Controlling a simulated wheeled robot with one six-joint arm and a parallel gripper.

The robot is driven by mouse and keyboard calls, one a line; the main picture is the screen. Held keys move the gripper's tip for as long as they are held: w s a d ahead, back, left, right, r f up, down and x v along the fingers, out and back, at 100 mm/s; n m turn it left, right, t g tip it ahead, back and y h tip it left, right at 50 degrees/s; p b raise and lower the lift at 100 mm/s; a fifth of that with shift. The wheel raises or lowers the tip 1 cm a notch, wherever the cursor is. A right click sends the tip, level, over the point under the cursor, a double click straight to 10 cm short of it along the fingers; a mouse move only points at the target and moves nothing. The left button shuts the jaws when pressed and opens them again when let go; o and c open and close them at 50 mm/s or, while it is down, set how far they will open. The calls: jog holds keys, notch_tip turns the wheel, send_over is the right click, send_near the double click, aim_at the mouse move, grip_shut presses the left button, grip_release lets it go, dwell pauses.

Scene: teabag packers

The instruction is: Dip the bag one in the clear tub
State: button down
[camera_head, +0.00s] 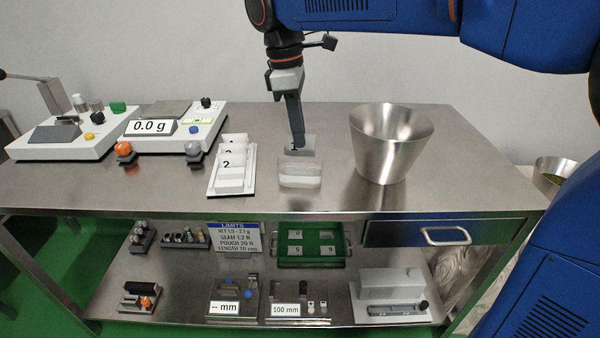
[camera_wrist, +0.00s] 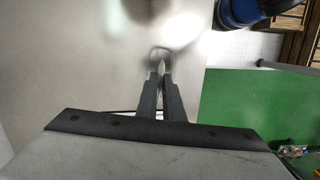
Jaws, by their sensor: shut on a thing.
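My gripper (camera_head: 296,146) points down over the middle of the table, its jaws shut on a small pale grey bag (camera_head: 308,146), which I take to be bag one; its label is not readable. The clear tub (camera_head: 300,178) stands on the table just in front of and below the bag in the head view. The bag's lower edge is close to the tub's back rim; I cannot tell whether it is inside or behind it. In the wrist view the fingertips (camera_wrist: 160,75) are close together, with a small blurred shape at their ends.
A white rack (camera_head: 231,187) with numbered bags stands left of the tub. A steel bucket (camera_head: 388,145) stands close on the right. A scale (camera_head: 172,128) and another white device (camera_head: 70,135) are at the left. The table's front edge (camera_head: 300,213) is near the tub.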

jog(key=shift+r, duration=2.5)
